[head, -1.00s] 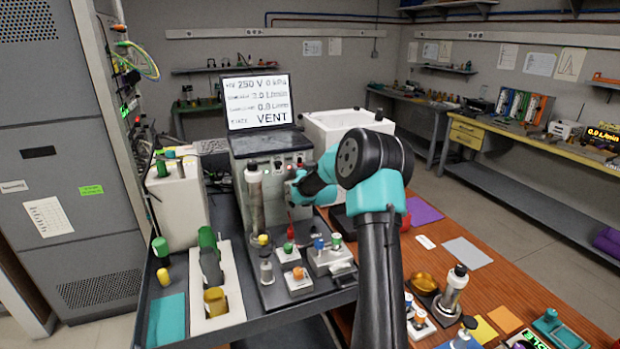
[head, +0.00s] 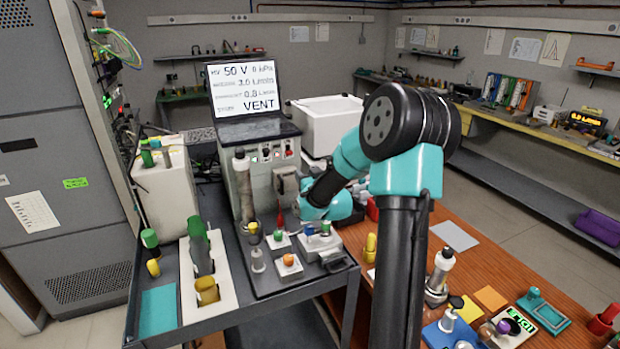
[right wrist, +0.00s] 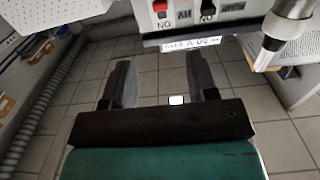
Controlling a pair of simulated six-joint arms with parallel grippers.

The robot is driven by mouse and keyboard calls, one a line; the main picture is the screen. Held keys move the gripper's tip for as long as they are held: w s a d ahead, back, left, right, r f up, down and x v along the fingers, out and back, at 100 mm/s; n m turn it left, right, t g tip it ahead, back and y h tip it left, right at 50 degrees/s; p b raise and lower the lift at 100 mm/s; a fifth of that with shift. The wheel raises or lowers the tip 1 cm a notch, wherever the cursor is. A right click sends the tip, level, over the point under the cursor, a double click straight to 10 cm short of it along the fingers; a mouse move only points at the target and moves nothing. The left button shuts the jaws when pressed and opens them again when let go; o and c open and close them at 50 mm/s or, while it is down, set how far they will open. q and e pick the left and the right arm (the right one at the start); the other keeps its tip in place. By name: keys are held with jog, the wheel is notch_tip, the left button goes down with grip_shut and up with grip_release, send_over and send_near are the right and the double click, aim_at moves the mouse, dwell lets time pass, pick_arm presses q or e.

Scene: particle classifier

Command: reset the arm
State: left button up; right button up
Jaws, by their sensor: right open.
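My right gripper (right wrist: 161,80) is open and empty in the right wrist view, its two dark fingers apart above a tiled floor. My right arm rises from the bottom of the head view, bends at a black and teal elbow, and reaches down-left to the front of the grey instrument (head: 232,190). The wrist hides part of that front. A red switch (right wrist: 159,6) and a black switch (right wrist: 207,9) show on the instrument in the right wrist view, beyond the fingers. The instrument's screen (head: 243,88) reads 50 V and VENT. My left gripper is not in view.
A dark cart (head: 170,334) carries the instrument, a white tray (head: 190,302) with green and yellow-capped parts, and small blocks with coloured knobs. A wooden bench (head: 490,262) to the right holds bottles, cards and a blue pad (head: 432,337). A white bin (head: 322,122) stands behind.

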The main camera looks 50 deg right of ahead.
jog(key=shift+v, duration=0.95)
